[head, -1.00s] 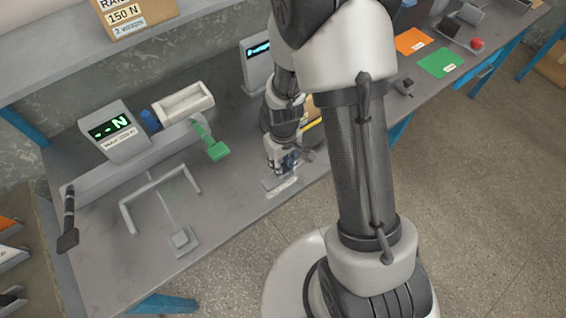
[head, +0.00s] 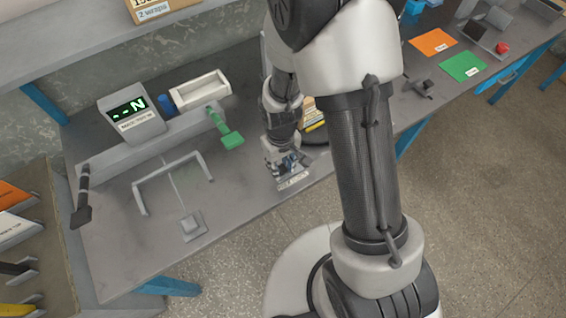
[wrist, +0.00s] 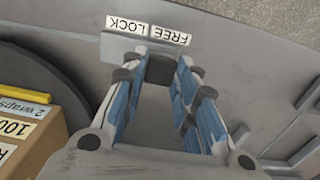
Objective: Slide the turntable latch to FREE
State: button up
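The latch is a dark knob (wrist: 160,68) in the wrist view, beside the small white plates FREE (wrist: 170,35) and LOCK (wrist: 127,24), which read upside down. The knob stands near where the two plates meet, slightly on the FREE side. My gripper (wrist: 162,62) has its two blue fingers on either side of the knob, close to its faces. I cannot tell whether they press on it. In the head view my gripper (head: 290,168) is low at the bench front edge, by the label plate (head: 293,181). The knob is hidden there. The dark round turntable (wrist: 30,95) shows at left.
A cardboard box (wrist: 40,135) with labels sits close to my gripper in the wrist view. Orange and green cards lie right.

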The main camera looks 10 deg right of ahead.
jog(key=o, duration=0.4)
notch_tip(320, 180, up, 12)
dwell(0.6)
dwell(0.4)
notch_tip(320, 180, up, 12)
jog(key=r+m+t, duration=0.1)
jog(key=m+t, duration=0.1)
send_over(282, 169)
jog(key=s+d, duration=0.3)
jog(key=s, duration=0.3)
jog(key=s+d+r+m+t, duration=0.1)
jog(key=s+r+t, duration=0.1)
jog(key=s+r, duration=0.3)
jog(key=s, duration=0.3)
jog(key=shift+s+d+m+t, duration=0.15)
jog(key=shift+d+m+t, duration=0.15)
